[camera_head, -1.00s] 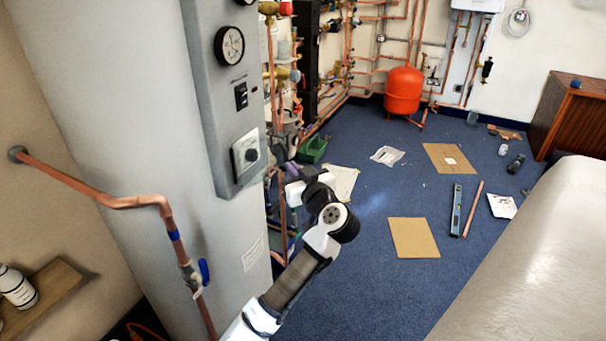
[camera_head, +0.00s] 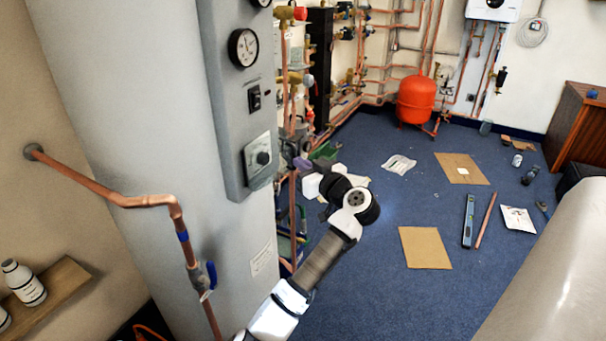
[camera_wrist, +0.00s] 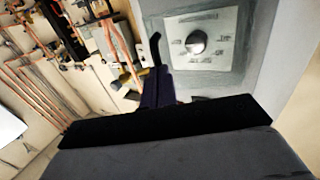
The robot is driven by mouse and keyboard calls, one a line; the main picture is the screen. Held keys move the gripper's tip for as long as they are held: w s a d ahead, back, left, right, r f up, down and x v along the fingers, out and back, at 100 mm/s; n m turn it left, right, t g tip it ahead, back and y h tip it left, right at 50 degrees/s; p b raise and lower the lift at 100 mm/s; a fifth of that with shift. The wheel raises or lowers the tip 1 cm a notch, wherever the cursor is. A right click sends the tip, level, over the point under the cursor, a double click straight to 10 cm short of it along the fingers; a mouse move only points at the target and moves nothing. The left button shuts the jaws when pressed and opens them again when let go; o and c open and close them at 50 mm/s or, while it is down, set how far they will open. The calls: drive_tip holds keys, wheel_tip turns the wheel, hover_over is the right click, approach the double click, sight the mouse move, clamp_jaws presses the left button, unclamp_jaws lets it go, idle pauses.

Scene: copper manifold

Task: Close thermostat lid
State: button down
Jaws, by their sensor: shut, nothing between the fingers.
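The thermostat (camera_head: 262,158) is a pale square plate with a dark round knob, low on the grey panel of the tall cylinder. In the wrist view the thermostat plate (camera_wrist: 222,52) shows its knob and printed marks. My gripper (camera_head: 301,164) is just right of the panel's edge at about the thermostat's height. In the wrist view my gripper (camera_wrist: 158,68) shows dark, shut fingers, with nothing held, left of the plate. I cannot tell whether they touch the panel's edge.
A switch (camera_head: 255,97) and a gauge (camera_head: 243,48) sit above the thermostat on the panel. Copper pipes and valves (camera_wrist: 112,45) stand close behind my gripper. A copper pipe (camera_head: 150,200) with a blue-handled valve runs along the cylinder.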

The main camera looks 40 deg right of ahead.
drive_tip(key=y, duration=0.1)
drive_tip(key=w+d+n+y+b, duration=0.1)
drive_tip(key=w+n+b, duration=0.1)
drive_tip(key=shift+w+d+f+y, duration=0.15)
drive_tip(key=shift+f+y, duration=0.1)
drive_tip(key=shift+y, duration=0.15)
drive_tip(key=shift+w+d+r+b, duration=0.15)
drive_tip(key=shift+w+r+b, duration=0.15)
drive_tip(key=shift+w+b, duration=0.4)
